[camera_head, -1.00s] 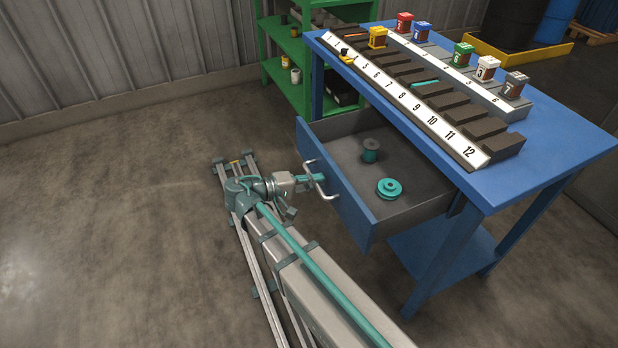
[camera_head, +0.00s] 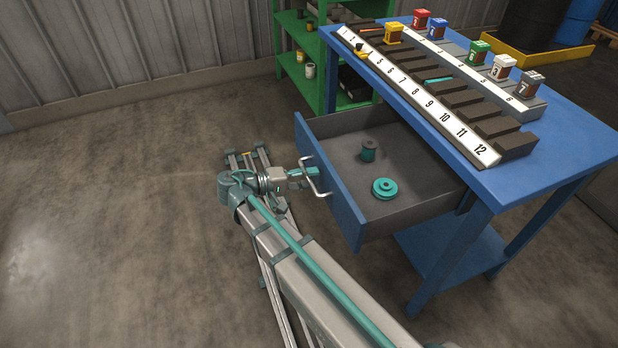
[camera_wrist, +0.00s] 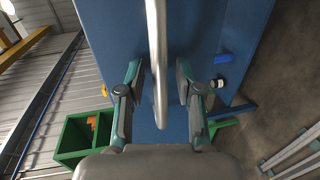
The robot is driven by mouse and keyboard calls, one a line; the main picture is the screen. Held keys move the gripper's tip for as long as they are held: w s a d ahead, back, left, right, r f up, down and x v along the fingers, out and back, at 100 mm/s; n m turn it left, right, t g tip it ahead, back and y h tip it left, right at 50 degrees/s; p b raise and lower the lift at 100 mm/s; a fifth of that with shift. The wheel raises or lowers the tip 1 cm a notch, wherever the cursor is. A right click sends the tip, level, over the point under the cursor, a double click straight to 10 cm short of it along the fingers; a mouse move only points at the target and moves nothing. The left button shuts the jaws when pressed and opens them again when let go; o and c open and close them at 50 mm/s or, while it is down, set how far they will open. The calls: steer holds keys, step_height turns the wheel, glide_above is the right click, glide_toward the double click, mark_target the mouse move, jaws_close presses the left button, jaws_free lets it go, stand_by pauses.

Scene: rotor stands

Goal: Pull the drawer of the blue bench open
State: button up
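The blue bench (camera_head: 567,150) stands at the right in the head view. Its drawer (camera_head: 413,207) is pulled well out, with a grey interior and a blue front panel (camera_head: 331,180). A metal bar handle (camera_head: 318,181) is on the front. My gripper (camera_head: 308,174) is at this handle. In the wrist view, the handle (camera_wrist: 157,50) runs between the two fingers of my gripper (camera_wrist: 159,75). The fingers are apart, with visible gaps to the bar on both sides. Any contact deeper between the fingers is hidden.
A teal pulley-shaped part (camera_head: 384,188) and a dark green spool (camera_head: 368,150) are inside the drawer. A numbered rack (camera_head: 470,125) and several coloured blocks stand on the bench. A green shelf (camera_head: 326,75) is behind. The floor (camera_head: 110,220) at left is clear.

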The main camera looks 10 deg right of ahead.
steer(key=shift+a, duration=0.1)
steer(key=v, duration=1.2)
steer(key=shift+s, duration=0.1)
step_height(320, 180, down, 11)
steer(key=n+y, duration=0.4)
steer(key=y, duration=0.1)
steer(key=s+d+f+g+y+p, duration=0.15)
steer(key=s+d+f, duration=0.25)
steer(key=f, duration=0.4)
steer(key=s+d+f+g+y+p, duration=0.15)
steer(key=s+d+f, duration=0.25)
steer(key=f, duration=0.4)
steer(key=s+d+f+m+g+y+p, duration=0.1)
steer(key=s+d+f, duration=0.3)
steer(key=s, duration=0.5)
steer(key=s+d+f+m+g+y+p, duration=0.1)
steer(key=s+d+f+m+g+y, duration=0.2)
steer(key=s, duration=0.7)
steer(key=s+d+f+m+g+y+p, duration=0.1)
steer(key=s+d+f+m+g+y, duration=0.2)
steer(key=s+d, duration=0.4)
steer(key=shift+s+f+g, duration=0.4)
steer(key=shift+s+f, duration=0.5)
steer(key=shift+s, duration=0.25)
